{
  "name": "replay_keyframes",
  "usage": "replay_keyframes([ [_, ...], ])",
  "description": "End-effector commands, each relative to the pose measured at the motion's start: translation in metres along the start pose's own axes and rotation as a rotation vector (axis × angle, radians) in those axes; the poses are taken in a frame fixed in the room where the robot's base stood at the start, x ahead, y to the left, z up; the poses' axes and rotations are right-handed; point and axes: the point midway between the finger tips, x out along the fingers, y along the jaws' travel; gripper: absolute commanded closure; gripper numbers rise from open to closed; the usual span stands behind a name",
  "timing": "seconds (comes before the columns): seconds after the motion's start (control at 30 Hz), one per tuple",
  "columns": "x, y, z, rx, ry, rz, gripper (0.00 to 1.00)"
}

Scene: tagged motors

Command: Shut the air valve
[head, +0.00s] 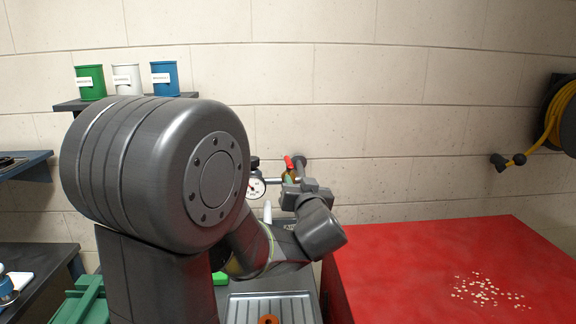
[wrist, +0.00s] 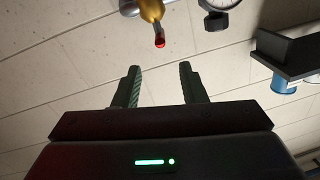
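The air valve has a brass body (wrist: 151,10) on a pipe by the wall, with a red-tipped lever (wrist: 159,42) pointing toward my gripper in the wrist view. In the head view the red lever (head: 289,162) shows just above my wrist, and a round pressure gauge (head: 257,187) is on its left. The gauge (wrist: 220,4) also shows at the top of the wrist view. My gripper (wrist: 159,86) is open and empty. Its two fingers are apart, and the lever tip appears beyond them, in line with the gap. My arm hides part of the valve in the head view.
A red bench top (head: 430,265) with scattered pale bits (head: 487,291) is at the right. A yellow hose reel (head: 560,115) hangs on the right wall. Green, white and blue cans stand on a wall shelf (head: 70,105) at the left. A ridged tray (head: 270,308) lies below my arm.

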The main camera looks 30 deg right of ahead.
Motion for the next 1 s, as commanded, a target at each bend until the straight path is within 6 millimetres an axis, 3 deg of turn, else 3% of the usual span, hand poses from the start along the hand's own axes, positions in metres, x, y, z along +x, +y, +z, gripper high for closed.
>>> replay_keyframes([
  [0.3,0.068,-0.002,-0.001,0.000,-0.003,-0.002,0.62],
  [0.5,0.099,-0.001,-0.001,-0.002,-0.002,-0.001,0.62],
  [0.7,0.113,0.000,0.000,-0.001,-0.002,0.001,0.62],
  [1.0,0.115,0.000,0.000,-0.001,-0.001,0.001,0.62],
])
